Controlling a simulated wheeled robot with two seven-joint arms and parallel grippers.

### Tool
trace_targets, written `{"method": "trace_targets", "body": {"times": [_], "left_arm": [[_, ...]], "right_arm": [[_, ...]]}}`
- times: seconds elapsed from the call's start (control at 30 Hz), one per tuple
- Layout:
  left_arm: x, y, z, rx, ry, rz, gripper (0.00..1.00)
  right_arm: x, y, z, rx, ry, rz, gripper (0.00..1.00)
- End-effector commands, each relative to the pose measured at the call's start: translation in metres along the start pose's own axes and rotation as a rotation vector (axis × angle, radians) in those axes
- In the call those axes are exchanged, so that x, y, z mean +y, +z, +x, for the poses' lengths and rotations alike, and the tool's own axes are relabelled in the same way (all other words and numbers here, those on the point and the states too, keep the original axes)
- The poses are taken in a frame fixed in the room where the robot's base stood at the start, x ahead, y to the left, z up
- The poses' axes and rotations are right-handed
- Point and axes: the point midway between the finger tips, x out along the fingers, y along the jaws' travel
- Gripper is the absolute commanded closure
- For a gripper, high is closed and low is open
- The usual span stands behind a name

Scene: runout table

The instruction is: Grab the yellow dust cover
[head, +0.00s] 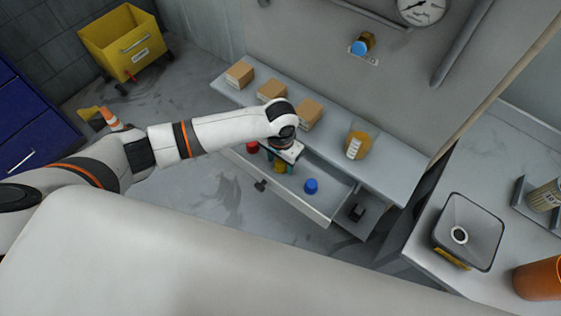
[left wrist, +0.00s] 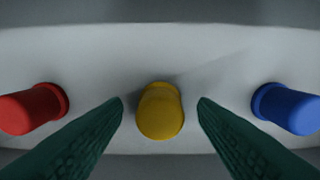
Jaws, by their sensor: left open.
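The yellow dust cover (left wrist: 160,111) is a small rounded cap standing in the open drawer. In the left wrist view it sits midway between the two green fingers of my left gripper (left wrist: 160,103), apart from both. In the head view a bit of the yellow cover (head: 280,167) shows below my left gripper (head: 281,162), which is open over the drawer (head: 326,207). A red cap (left wrist: 33,109) stands to the left of the yellow one and a blue cap (left wrist: 288,108) to the right. My right gripper does not show.
A grey funnel-like container (head: 481,231) stands on the right counter.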

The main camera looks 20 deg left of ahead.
Motion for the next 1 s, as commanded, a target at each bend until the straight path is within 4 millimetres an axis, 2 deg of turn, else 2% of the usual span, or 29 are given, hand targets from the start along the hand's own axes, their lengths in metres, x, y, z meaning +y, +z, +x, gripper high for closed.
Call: {"method": "trace_targets", "body": {"times": [0.1,0.3,0.37,0.57,0.6,0.87,1.0], "left_arm": [[0.000,-0.001,0.008,0.001,0.001,0.001,0.47],[0.000,0.000,0.009,0.000,0.001,0.001,0.47],[0.000,0.000,0.008,0.000,0.001,0.001,0.55],[0.000,0.000,0.008,0.000,0.001,0.001,0.88],[0.000,0.000,0.008,0.000,0.001,0.001,0.89],[0.000,0.000,0.004,-0.001,0.001,0.001,0.89],[0.000,0.001,-0.014,-0.005,0.000,0.002,0.89]], "right_arm": [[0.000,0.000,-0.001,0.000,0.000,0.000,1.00],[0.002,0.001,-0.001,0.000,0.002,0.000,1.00],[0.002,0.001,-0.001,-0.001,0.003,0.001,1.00],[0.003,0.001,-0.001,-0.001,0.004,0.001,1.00],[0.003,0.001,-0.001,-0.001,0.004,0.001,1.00],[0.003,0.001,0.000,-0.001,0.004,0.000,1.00],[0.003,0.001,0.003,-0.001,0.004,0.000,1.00]]}}
